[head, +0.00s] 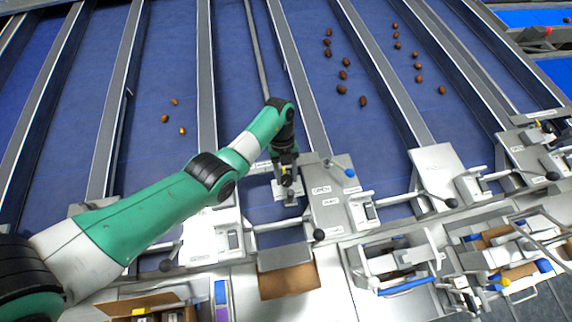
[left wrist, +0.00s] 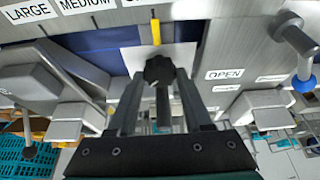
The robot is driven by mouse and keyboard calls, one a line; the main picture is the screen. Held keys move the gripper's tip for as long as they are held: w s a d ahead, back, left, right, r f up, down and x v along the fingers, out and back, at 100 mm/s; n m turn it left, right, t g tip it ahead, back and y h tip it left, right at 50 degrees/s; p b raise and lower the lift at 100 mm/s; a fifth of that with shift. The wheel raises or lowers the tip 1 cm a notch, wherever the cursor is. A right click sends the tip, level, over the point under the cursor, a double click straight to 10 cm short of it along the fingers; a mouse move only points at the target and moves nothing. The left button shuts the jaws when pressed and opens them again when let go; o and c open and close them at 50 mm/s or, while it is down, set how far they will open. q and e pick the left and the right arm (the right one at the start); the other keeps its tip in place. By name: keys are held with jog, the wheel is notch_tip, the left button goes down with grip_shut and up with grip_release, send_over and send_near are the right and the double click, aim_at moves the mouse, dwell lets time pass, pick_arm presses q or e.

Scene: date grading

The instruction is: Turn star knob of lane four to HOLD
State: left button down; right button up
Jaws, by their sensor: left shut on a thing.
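The dark star knob (left wrist: 158,70) shows in the left wrist view on a pale plate, with a yellow pointer (left wrist: 155,28) standing straight up in the picture just beyond it. My left gripper (left wrist: 160,92) has its two fingers on either side of the knob and is shut on it. In the head view my left gripper (head: 287,188) reaches down over the lane's lower end, and the arm and fingers hide the knob there. The plate past the pointer carries the labels LARGE and MEDIUM, and a third label is cut off. My right gripper is not in view.
A label OPEN (left wrist: 225,75) and a blue-tipped lever (left wrist: 304,82) are right of the knob. Brown dates (head: 343,75) lie on the blue lanes. Black-ended handles (head: 318,235) stick out near the gripper. A brown box (head: 287,282) stands below.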

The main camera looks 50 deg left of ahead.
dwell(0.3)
pick_arm(q)
jog(key=c, duration=0.6)
grip_release()
jog(key=p+v, duration=0.2)
jog(key=v, duration=0.9)
jog(key=shift+r, duration=0.35)
jog(key=shift+w+a, duration=0.1)
